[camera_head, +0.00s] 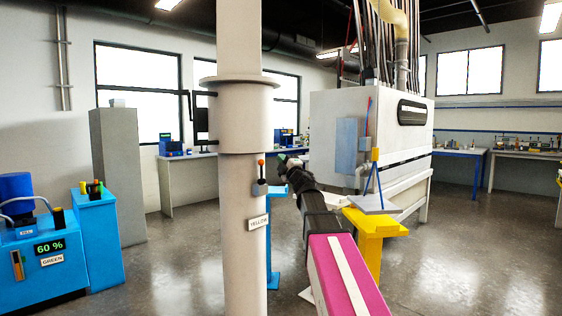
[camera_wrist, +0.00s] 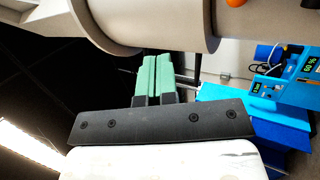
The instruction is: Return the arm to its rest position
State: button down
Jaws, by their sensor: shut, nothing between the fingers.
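My arm reaches forward in the head view, from a pink and white link to dark links. My gripper (camera_head: 282,158) is at its far end, small and dark, close to the right side of the grey pillar (camera_head: 240,120). In the wrist view my gripper (camera_wrist: 154,62) shows two green fingers pressed together with nothing between them. The fingertips point at the pillar (camera_wrist: 150,22), which fills the top of that view. Whether they touch it, I cannot tell. A lever with an orange knob (camera_head: 261,162) is on the pillar, above a YELLOW label (camera_head: 258,222).
A blue machine (camera_head: 40,250) with a 60 % display and a GREEN label stands at left. A yellow stand (camera_head: 372,240) with a grey plate is right of my arm. A large white cabinet (camera_head: 350,125) stands behind. Grey floor is free at right.

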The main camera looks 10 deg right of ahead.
jog(key=s+d+f+m+g+h, duration=0.3)
jog(key=f+m+h, duration=0.4)
jog(key=f, duration=1)
jog(key=s+d+f+m+g+h, duration=0.1)
jog(key=d+f+m+g+h, duration=0.2)
jog(key=f+m+g+h, duration=1)
jog(key=s+a+f+g+y, duration=0.2)
jog(key=s+f+y, duration=0.1)
jog(key=s+f, duration=0.5)
jog(key=s+a+f+m+g+y, duration=0.1)
jog(key=s+f+y, duration=0.3)
jog(key=s+f, duration=0.5)
jog(key=s+a+f+g+y, duration=0.2)
jog(key=s+f, duration=0.6)
jog(key=f, duration=0.4)
jog(key=shift+s+a+f+g+y, duration=0.3)
jog(key=shift+a+f+g+y, duration=0.15)
jog(key=shift+y, duration=0.45)
